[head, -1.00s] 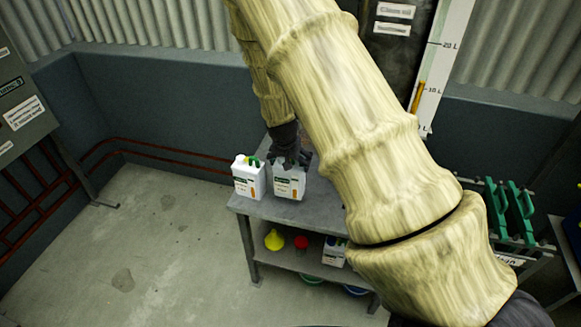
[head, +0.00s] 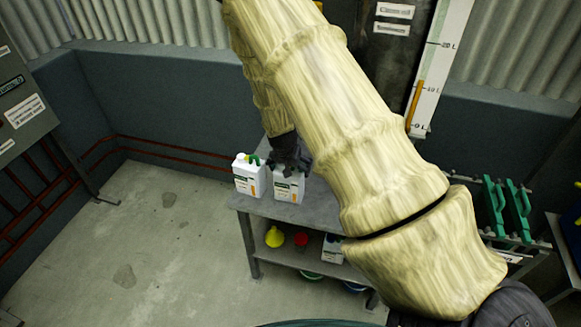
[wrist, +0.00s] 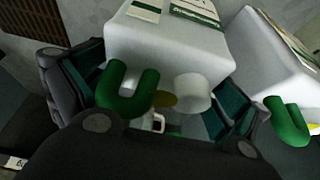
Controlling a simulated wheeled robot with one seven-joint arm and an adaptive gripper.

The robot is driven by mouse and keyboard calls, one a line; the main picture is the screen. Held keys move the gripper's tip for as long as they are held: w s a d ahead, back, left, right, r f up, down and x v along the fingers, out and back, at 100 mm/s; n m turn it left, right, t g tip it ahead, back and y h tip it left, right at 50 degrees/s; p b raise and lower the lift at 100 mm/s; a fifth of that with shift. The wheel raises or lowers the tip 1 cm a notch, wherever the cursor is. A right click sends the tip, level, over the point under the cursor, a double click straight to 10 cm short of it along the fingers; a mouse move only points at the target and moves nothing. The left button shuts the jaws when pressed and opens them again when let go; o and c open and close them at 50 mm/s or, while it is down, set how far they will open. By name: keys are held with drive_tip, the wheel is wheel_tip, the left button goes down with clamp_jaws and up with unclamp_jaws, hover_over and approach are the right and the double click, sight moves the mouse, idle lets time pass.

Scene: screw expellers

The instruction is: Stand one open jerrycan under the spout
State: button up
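Two white jerrycans stand side by side on the grey bench, a left jerrycan (head: 246,178) and a right jerrycan (head: 288,189). My gripper (head: 287,163) is at the top of the right one and hides its upper part. In the wrist view my gripper (wrist: 155,100) has its fingers wide apart, one on each side of this jerrycan (wrist: 165,45). Its green handle (wrist: 128,90) and a short white cylinder (wrist: 192,92) show between them. I cannot tell whether the fingers touch it. The other jerrycan (wrist: 270,55) is at the right. I cannot make out the spout.
The bench (head: 318,209) has a lower shelf with a yellow funnel (head: 275,237), a red item (head: 301,240) and another white container (head: 332,248). Green-handled items (head: 518,208) stand at the right. A level scale (head: 430,85) is on the back. Floor at left is clear.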

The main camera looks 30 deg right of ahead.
drive_tip(key=shift+r, duration=0.2)
drive_tip(key=shift+b+v, duration=1.95)
drive_tip(key=shift+v, duration=3.9)
drive_tip(key=s+a+f+n+g+y, duration=0.1)
drive_tip(key=s+a+f+n, duration=0.15)
drive_tip(key=s+f, duration=0.55)
drive_tip(key=s+a+f+n, duration=0.2)
drive_tip(key=s+a+f, duration=0.3)
drive_tip(key=f, duration=0.6)
drive_tip(key=s+a+f+n+g+y, duration=0.1)
drive_tip(key=s+a+f, duration=0.4)
drive_tip(key=s, duration=0.7)
drive_tip(key=s+a+f+n+y, duration=0.1)
drive_tip(key=s+a+f+n, duration=0.3)
drive_tip(key=s, duration=0.8)
drive_tip(key=shift+s+a+f+g, duration=0.4)
drive_tip(key=shift+a+f, duration=0.25)
drive_tip(key=shift+f, duration=0.25)
